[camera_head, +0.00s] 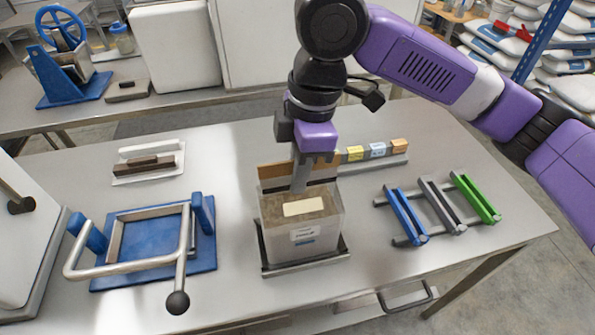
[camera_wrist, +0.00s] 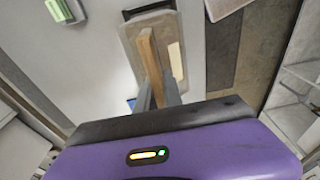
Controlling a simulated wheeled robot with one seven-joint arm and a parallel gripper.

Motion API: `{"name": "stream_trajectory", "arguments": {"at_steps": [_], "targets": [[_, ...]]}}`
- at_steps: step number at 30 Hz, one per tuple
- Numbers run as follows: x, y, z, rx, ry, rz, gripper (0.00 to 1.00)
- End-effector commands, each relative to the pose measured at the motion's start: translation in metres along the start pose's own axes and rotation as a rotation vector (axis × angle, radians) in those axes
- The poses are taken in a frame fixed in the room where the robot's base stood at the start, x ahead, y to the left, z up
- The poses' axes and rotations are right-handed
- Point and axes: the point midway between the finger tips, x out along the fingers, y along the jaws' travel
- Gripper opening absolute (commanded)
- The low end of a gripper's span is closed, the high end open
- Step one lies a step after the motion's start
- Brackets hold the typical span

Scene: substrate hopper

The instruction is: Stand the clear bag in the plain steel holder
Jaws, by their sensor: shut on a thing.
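The clear bag (camera_head: 300,233), filled with brown material and carrying a pale label, is upright at the middle of the table. A tan strip (camera_head: 274,173) runs along its top. My gripper (camera_head: 299,185) is shut on this strip from above; the wrist view shows the fingers (camera_wrist: 157,98) on the strip (camera_wrist: 150,58). A dark grey steel holder (camera_head: 308,264) with a low rim lies under the bag. The bag hides most of it, and I cannot tell whether its bottom rests on the holder or hangs just above.
A blue-based fixture with a steel frame (camera_head: 150,217) stands at left. A rack with blue, grey and green bars (camera_head: 441,207) lies at right. A rail with coloured labels (camera_head: 378,160) lies behind the bag. A small tray (camera_head: 149,172) lies at back left.

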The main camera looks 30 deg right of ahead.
Motion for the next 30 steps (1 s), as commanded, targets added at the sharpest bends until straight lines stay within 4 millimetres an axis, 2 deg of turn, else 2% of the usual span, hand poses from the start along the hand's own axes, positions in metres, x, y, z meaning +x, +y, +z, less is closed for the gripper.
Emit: {"name": "stream_trajectory", "arguments": {"at_steps": [30], "targets": [[0.0036, 0.0004, 0.0028, 0.0, 0.002, 0.003, 0.0]]}}
